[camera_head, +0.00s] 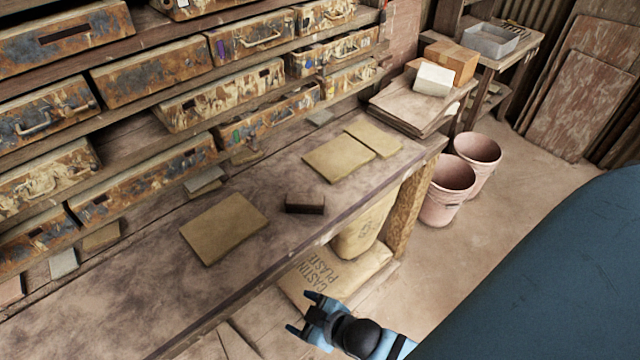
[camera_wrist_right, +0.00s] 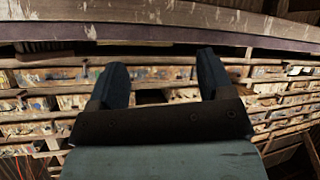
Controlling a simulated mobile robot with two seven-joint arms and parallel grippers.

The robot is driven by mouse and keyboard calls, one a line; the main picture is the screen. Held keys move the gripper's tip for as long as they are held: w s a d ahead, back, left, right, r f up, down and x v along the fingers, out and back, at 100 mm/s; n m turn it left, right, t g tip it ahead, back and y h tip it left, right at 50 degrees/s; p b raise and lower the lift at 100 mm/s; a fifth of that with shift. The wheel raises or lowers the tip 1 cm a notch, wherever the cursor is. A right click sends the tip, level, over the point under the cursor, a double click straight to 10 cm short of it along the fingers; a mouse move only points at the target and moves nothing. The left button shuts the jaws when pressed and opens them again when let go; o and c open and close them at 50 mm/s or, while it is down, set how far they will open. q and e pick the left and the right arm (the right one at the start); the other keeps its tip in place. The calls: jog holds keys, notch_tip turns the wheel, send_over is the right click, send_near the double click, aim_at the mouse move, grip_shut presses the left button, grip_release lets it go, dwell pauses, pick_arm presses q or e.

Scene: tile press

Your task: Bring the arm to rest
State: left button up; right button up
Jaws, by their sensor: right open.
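My right gripper (camera_head: 308,318) is open and empty in the head view, in front of the bench's front edge and over the floor side. In the right wrist view its two fingers (camera_wrist_right: 158,88) stand apart with nothing between them. The wooden bench (camera_head: 120,290) runs from the lower left to the upper right, apart from the gripper. On it lie a tan tile (camera_head: 224,228), a small dark brown block (camera_head: 305,203) and two more tan tiles (camera_head: 340,158). My left gripper is not in view.
Shelves of worn drawers (camera_head: 160,80) stand behind the bench. Casting plaster bags (camera_head: 330,275) lie beneath it, near my right gripper. Two pink buckets (camera_head: 447,190) stand on the floor at the right. A large blue surface (camera_head: 560,270) fills the lower right. Open floor lies between.

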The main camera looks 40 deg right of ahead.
jog(key=s+d+m, duration=0.1)
jog(key=s+d+f+m, duration=0.1)
jog(key=m, duration=0.1)
jog(key=shift+s+d+f, duration=0.15)
jog(key=shift+s+d, duration=0.05)
jog(key=shift+s, duration=0.1)
jog(key=shift+h, duration=0.3)
dwell(0.4)
dwell(0.4)
